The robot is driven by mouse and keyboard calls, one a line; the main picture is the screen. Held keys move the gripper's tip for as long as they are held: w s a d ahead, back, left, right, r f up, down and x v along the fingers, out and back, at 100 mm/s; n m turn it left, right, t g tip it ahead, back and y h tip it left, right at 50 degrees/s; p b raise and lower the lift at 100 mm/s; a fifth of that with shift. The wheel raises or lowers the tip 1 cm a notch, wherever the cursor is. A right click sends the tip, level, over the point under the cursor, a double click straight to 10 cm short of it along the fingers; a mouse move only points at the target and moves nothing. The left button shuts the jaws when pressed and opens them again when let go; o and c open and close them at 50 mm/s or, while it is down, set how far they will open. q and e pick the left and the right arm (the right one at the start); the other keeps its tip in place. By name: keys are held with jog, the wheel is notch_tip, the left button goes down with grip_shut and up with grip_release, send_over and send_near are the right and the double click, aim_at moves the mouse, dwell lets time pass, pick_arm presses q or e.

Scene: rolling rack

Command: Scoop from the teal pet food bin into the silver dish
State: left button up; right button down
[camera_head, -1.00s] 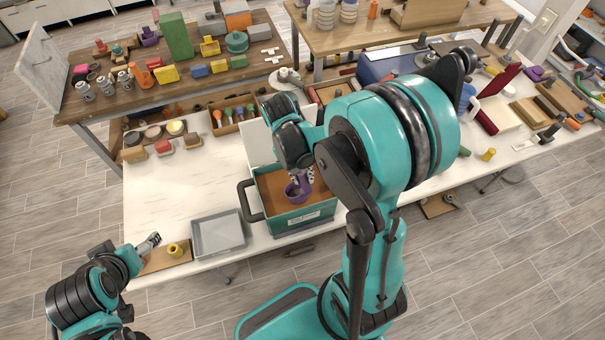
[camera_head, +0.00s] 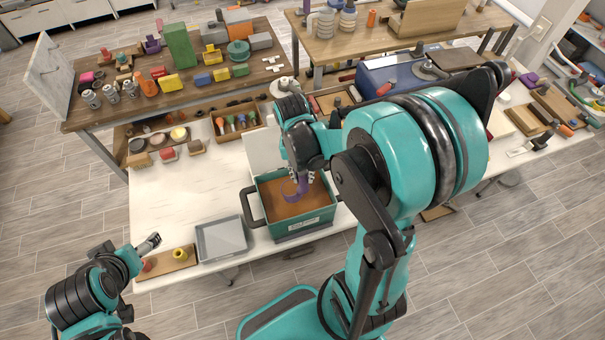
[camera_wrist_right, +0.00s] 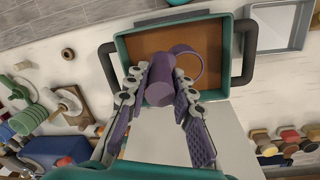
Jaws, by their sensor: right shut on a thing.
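The teal pet food bin (camera_head: 282,228) stands open on the white table, with brown food inside. My right gripper (camera_head: 300,178) is over the bin, shut on the handle of a purple scoop (camera_head: 301,188). In the right wrist view, the scoop (camera_wrist_right: 160,82) lies between the fingers of the right gripper (camera_wrist_right: 160,95), its cup over the brown food; contact with the food is unclear. The silver dish (camera_head: 222,257), a grey rectangular tray, sits empty just left of the bin. My left gripper (camera_head: 149,243) is left of the dish, apart from it; its finger gap is unclear.
A wooden board (camera_head: 183,262) with a yellow piece (camera_head: 180,254) lies left of the dish. The bin's open white lid (camera_head: 262,150) stands behind it. A box of colored-handled tools (camera_head: 236,120) is at the back.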

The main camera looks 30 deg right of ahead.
pick_arm(q)
notch_tip(320, 180, up, 7)
jog(key=p, duration=0.6)
jog(key=shift+f, duration=0.2)
pick_arm(e)
jog(key=shift+t+y, duration=0.7)
jog(key=shift+t, duration=0.1)
jog(key=shift+r, duration=3.95)
jog(key=shift+w+f, duration=0.1)
